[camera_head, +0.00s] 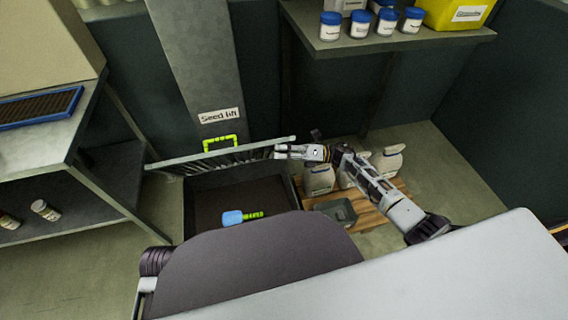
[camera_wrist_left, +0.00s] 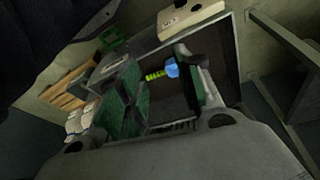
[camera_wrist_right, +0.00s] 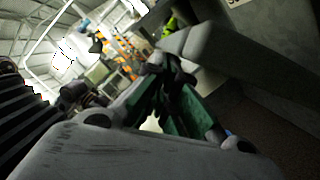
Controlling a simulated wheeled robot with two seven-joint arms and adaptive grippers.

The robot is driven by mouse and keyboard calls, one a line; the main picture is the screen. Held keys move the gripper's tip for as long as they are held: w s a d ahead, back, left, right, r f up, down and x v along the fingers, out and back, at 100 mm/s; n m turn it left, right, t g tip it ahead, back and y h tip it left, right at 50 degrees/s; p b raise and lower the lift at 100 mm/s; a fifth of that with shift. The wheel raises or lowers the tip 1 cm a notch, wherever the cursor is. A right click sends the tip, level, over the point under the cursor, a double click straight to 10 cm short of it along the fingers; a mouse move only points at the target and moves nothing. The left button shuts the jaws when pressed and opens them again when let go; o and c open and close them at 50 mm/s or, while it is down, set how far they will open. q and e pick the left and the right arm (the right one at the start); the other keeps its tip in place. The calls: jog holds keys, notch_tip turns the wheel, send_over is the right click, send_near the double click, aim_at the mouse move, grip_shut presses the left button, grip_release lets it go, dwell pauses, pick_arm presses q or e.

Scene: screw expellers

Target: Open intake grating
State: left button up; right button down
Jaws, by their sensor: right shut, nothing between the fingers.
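The intake grating (camera_head: 225,158) stands raised and tilted along the back of the dark intake box (camera_head: 190,215), which lies open below it. Its yellow-green handle (camera_head: 220,143) shows above the top bar and also in the right wrist view (camera_wrist_right: 170,26). My right gripper (camera_head: 280,152) is shut and empty, at the right end of the grating; I cannot tell whether it touches. Its fingertips meet in the right wrist view (camera_wrist_right: 163,65). My left gripper (camera_wrist_left: 158,62) is open and empty in its wrist view, out of sight in the head view.
A blue scoop (camera_head: 232,218) with a yellow-green handle lies inside the box. White jugs (camera_head: 318,178) and a grey tray (camera_head: 338,211) stand on a wooden pallet (camera_head: 377,211) to the right. A shelf (camera_head: 345,47) with jars hangs above. A bench (camera_head: 60,135) stands left.

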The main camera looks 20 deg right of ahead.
jog(key=w+r+m, duration=0.1)
jog(key=w, duration=0.1)
jog(key=w+r+m, duration=0.1)
jog(key=w+r, duration=0.1)
jog(key=w, duration=0.1)
jog(key=w+r+b, duration=0.1)
jog(key=w, duration=0.1)
jog(key=shift+w+r+m+h, duration=0.15)
jog(key=shift+w+m+h, duration=0.15)
jog(key=shift+w+m, duration=0.1)
pick_arm(q)
jog(key=shift+w+d+r+t, duration=0.1)
jog(key=shift+r+t, duration=0.05)
jog(key=shift+r, duration=0.45)
jog(key=shift+w+d+r+t, duration=0.1)
jog(key=shift+r+t, duration=0.05)
jog(key=shift+r, duration=0.45)
pick_arm(e)
jog(key=shift+w+r+m, duration=0.2)
jog(key=shift+w, duration=0.25)
jog(key=shift+w+r+m, duration=0.2)
jog(key=shift+w, duration=0.25)
pick_arm(q)
jog(key=shift+s+f, duration=0.1)
jog(key=shift+f, duration=0.1)
pick_arm(e)
jog(key=r+v, duration=0.1)
jog(key=v, duration=1.1)
jog(key=shift+f, duration=0.4)
jog(key=shift+s, duration=0.15)
